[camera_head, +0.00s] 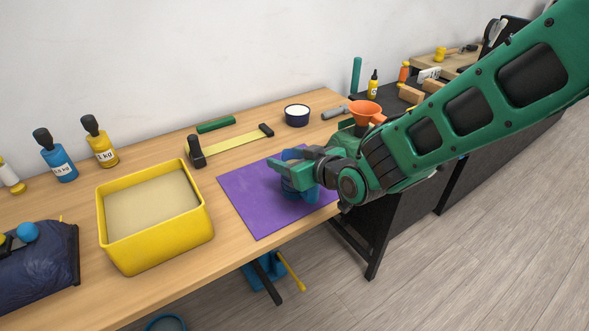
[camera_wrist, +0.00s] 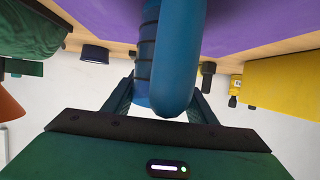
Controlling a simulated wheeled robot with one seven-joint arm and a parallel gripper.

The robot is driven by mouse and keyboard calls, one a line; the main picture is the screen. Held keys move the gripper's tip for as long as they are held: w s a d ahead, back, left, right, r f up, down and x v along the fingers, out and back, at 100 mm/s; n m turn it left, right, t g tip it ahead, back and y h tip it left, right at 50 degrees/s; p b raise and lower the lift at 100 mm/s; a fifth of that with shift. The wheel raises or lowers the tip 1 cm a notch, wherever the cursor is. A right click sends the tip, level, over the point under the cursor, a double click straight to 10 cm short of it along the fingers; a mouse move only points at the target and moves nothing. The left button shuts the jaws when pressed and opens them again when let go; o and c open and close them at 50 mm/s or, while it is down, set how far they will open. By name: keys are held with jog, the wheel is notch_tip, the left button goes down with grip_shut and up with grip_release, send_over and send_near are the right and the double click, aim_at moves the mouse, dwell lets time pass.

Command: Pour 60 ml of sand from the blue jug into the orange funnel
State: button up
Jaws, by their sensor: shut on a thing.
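The blue jug (camera_head: 311,193) is at the purple mat (camera_head: 258,208), largely hidden behind my gripper (camera_head: 290,169). My gripper is shut on the jug, on what looks like its handle. In the wrist view, the jug (camera_wrist: 176,55) stands between the two fingers of my gripper (camera_wrist: 158,106). I cannot tell whether the jug touches the mat, and its sand is not visible. The orange funnel (camera_head: 367,111) is to the right of and behind the jug, partly hidden by my arm. An orange edge of the funnel (camera_wrist: 8,118) shows in the wrist view.
A yellow tub (camera_head: 160,250) with a pale filling stands left of the mat. A dark bowl with white contents (camera_head: 297,115), a yellow strip with black ends (camera_head: 237,144) and a green bar (camera_head: 215,125) lie behind. Weight-marked bottles (camera_head: 100,146) stand at the back left.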

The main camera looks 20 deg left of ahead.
notch_tip(320, 180, up, 5)
jog(key=shift+f, duration=0.15)
jog(key=s+d+r, duration=0.4)
jog(key=s+r, duration=0.2)
jog(key=s, duration=0.5)
jog(key=shift+r, duration=0.2)
jog(key=o, duration=0.5)
jog(key=c, duration=0.5)
